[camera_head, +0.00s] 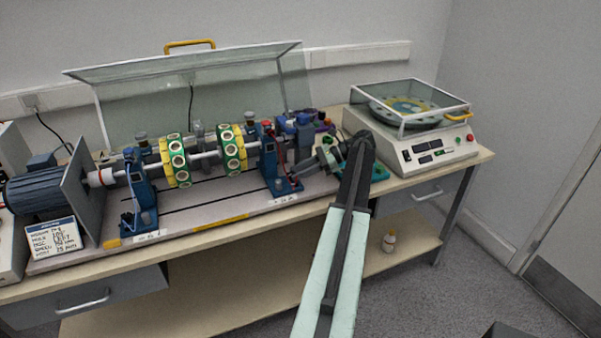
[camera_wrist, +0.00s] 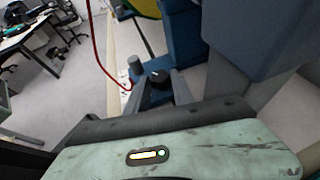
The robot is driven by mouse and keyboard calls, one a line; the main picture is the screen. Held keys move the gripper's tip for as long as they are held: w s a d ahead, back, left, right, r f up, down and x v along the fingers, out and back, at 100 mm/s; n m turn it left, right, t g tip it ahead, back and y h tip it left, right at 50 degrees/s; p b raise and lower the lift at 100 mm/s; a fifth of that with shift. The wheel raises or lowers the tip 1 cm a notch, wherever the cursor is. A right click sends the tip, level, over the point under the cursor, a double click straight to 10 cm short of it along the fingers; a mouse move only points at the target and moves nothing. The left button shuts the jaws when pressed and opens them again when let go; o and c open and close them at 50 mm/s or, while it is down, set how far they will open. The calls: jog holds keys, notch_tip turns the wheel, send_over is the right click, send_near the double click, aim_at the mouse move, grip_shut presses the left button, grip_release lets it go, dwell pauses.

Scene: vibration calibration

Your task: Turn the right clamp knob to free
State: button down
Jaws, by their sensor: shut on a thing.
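The rig's right blue bearing stand (camera_head: 272,165) stands to the right of the green and yellow discs (camera_head: 232,150). My gripper (camera_head: 308,168) reaches in from the right, close beside this stand. In the wrist view a small black knob (camera_wrist: 159,75) with a light pointer mark sits between the grey fingers of my gripper (camera_wrist: 157,84), which is shut on it. The blue stand (camera_wrist: 180,35) shows just behind the knob. In the head view the knob is too small and covered to make out. The left blue stand (camera_head: 139,195) is well away from my gripper.
A clear hinged cover (camera_head: 200,85) stands open behind the rig. A balancing machine (camera_head: 420,145) with a clear lid is at the right. A motor (camera_head: 45,188) and a written card (camera_head: 53,238) are at the left. A small bottle (camera_head: 389,241) stands on the lower shelf.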

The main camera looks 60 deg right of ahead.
dwell(0.6)
jog(key=c, duration=1.1)
grip_release()
jog(key=shift+w, duration=0.15)
